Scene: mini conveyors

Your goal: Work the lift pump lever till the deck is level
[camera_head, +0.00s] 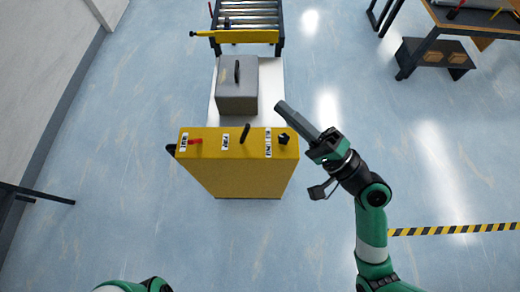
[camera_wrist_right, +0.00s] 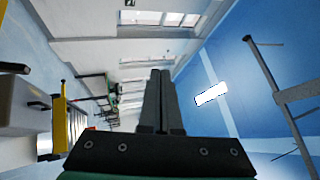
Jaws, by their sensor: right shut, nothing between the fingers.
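A yellow lift unit (camera_head: 240,172) stands in the middle of the head view. On its top are a red handle (camera_head: 195,142) at left, a black lever (camera_head: 245,133) near the middle and a black knob (camera_head: 284,139) at right. The small labels are too blurred to read, so I cannot tell for sure which is the pump lever. Behind the unit is the pale deck (camera_head: 273,92); its tilt is hard to judge from above. My right gripper (camera_head: 281,105) is shut and empty, right of the deck and apart from the lever. My left gripper is not in view.
A grey case (camera_head: 238,92) with a dark handle sits on the deck. A roller conveyor (camera_head: 250,15) with a yellow bar (camera_head: 250,36) stands beyond. A workbench (camera_head: 460,25) is at upper right. The floor right of the unit is clear.

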